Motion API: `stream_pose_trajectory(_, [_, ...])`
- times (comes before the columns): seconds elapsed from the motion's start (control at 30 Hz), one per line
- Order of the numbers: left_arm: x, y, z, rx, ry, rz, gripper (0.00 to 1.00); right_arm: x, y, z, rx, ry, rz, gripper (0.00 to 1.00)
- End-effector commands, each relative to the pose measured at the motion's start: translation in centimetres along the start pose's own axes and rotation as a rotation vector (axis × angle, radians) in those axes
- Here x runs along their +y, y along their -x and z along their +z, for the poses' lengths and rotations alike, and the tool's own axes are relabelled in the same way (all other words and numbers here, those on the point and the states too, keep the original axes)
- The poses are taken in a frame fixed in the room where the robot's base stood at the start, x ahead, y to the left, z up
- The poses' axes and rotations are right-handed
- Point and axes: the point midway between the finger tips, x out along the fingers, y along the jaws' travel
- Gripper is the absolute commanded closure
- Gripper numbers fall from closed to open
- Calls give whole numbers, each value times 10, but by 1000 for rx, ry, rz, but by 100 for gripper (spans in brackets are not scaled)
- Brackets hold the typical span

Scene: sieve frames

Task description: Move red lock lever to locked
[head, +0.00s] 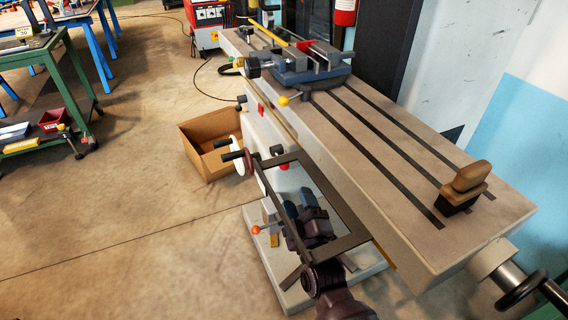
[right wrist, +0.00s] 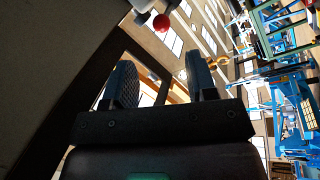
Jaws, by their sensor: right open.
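A small red knob (head: 284,167) shows on the machine's side, just behind the edge of a dark rectangular frame. An orange-red ball on a short metal rod (head: 255,229) stands lower and left. I cannot tell for certain which is the red lock lever. In the right wrist view a red ball on a pale stem (right wrist: 161,22) lies beyond the fingertips. My right gripper (head: 298,204) is open, with its two blue padded fingers apart and nothing seen between them. It is low beside the machine, below the red knob and right of the orange-red ball. My left gripper is out of view.
The dark frame (head: 345,207) surrounds my right gripper closely. The slotted machine table (head: 395,165) overhangs on the right, with a vise (head: 303,65) at its far end. A handwheel (head: 238,156) and cardboard box (head: 202,163) stand left.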

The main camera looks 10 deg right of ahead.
Motion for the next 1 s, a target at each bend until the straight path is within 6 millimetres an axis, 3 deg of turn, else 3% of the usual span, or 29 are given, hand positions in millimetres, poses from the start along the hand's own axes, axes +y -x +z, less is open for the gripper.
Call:
stream_pose_trajectory(0.27, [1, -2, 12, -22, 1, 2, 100, -2, -31, 1, -1, -3, -2, 48])
stream_pose_trajectory(0.7, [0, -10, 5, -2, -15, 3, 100, -3, -89, 2, -2, -4, -4, 48])
stream_pose_trajectory(1.0, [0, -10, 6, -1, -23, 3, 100, -2, -104, 0, -1, -3, -3, 48])
